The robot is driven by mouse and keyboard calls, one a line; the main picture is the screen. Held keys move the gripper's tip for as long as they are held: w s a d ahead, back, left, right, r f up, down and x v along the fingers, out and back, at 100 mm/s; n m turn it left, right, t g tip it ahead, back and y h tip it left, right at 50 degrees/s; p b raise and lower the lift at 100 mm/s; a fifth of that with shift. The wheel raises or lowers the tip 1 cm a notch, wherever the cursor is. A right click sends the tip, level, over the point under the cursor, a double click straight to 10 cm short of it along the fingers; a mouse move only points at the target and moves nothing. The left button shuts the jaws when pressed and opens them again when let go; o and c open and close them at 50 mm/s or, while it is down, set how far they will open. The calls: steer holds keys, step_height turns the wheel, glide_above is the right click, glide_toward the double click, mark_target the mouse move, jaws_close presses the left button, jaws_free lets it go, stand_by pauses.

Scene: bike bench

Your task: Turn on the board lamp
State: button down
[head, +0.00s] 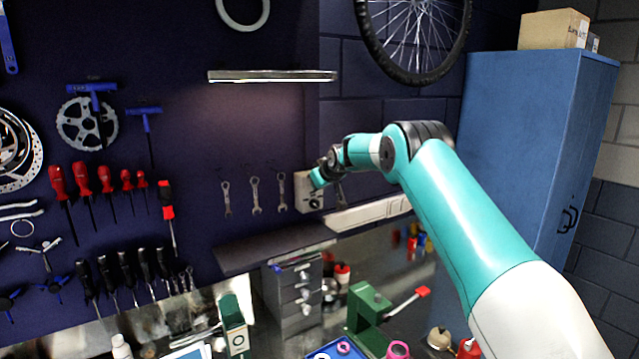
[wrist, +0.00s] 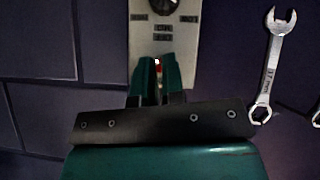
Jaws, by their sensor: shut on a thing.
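The board lamp (head: 272,76) is a long slim bar on the dark tool board in the head view, with a soft pale glow on the board below it. A pale switch panel (head: 308,192) is on the wall below and right of the lamp. The wrist view shows the panel (wrist: 165,40) with a dark round dial (wrist: 164,5) and small dark labels. My gripper (wrist: 157,66) is at the panel, its teal fingers closed on a small switch lever (wrist: 157,64), of which a red and white bit shows. The fingers hide the rest of it.
Several wrenches (head: 254,194) hang left of the panel; one (wrist: 275,65) shows close by in the wrist view. A shelf (head: 270,247) and a white power strip (head: 368,213) lie below. A blue cabinet (head: 520,150) stands at right.

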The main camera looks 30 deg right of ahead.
steer(key=shift+w+r+g, duration=0.2)
steer(key=shift+r+g, duration=0.15)
steer(key=shift+g, duration=0.65)
steer(key=shift+r+g+p, duration=0.1)
steer(key=shift+g+p, duration=0.2)
steer(key=c, duration=1.2)
jaws_free()
steer(key=b+v, duration=0.8)
steer(key=v, duration=0.9)
steer(key=shift+s+b, duration=0.1)
steer(key=shift+b, duration=0.25)
